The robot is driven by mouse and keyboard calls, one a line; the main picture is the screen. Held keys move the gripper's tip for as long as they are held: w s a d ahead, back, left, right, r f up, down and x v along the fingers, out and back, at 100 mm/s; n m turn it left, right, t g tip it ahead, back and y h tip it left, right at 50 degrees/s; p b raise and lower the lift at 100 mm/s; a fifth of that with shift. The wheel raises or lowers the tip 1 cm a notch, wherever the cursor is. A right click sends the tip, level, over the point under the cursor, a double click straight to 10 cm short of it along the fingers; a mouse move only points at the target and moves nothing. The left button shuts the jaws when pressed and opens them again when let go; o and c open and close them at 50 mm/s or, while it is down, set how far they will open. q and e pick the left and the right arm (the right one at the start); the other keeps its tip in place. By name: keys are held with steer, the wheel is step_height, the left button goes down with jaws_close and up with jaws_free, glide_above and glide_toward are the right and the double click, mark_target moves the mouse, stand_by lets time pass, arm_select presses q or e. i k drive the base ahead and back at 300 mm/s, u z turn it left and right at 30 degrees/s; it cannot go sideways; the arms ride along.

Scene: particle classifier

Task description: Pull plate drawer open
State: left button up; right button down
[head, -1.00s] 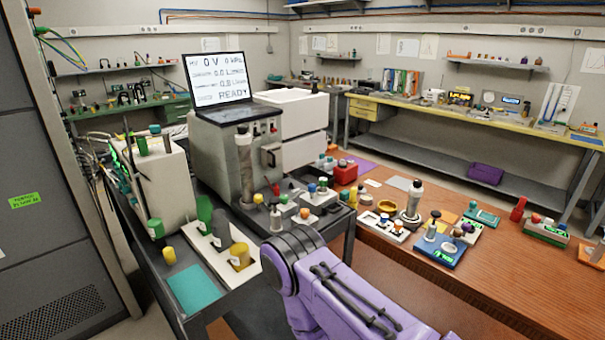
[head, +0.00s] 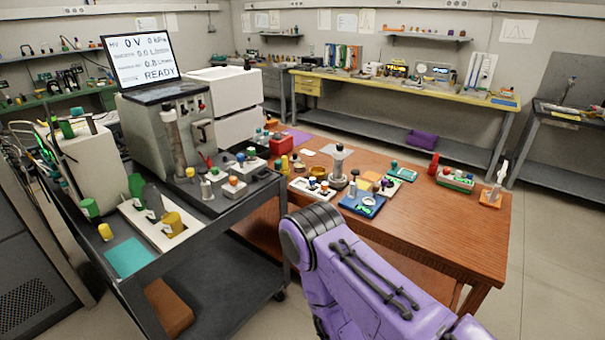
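The grey classifier cabinet (head: 150,130) stands on the dark cart at the left, with a screen (head: 142,57) reading READY on top. A dark handle (head: 204,130) sits on its front face. That handle may belong to the plate drawer; I cannot tell for sure. No drawer is visibly pulled out there. A vertical metal column (head: 173,143) stands in front of the cabinet. A purple arm link of mine crosses the lower right, well short of the cabinet. Neither of my grippers is in view.
The dark cart (head: 206,207) holds green and yellow bottles (head: 173,224) and several small capped parts. A wooden table (head: 445,225) with instruments stands right of it, behind my arm. A white box (head: 225,90) is behind the cabinet. Open floor (head: 555,250) lies at the right.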

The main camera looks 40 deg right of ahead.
mark_target(257, 175)
steer(key=z, duration=0.1)
steer(key=i, duration=0.35)
steer(key=z, duration=0.9)
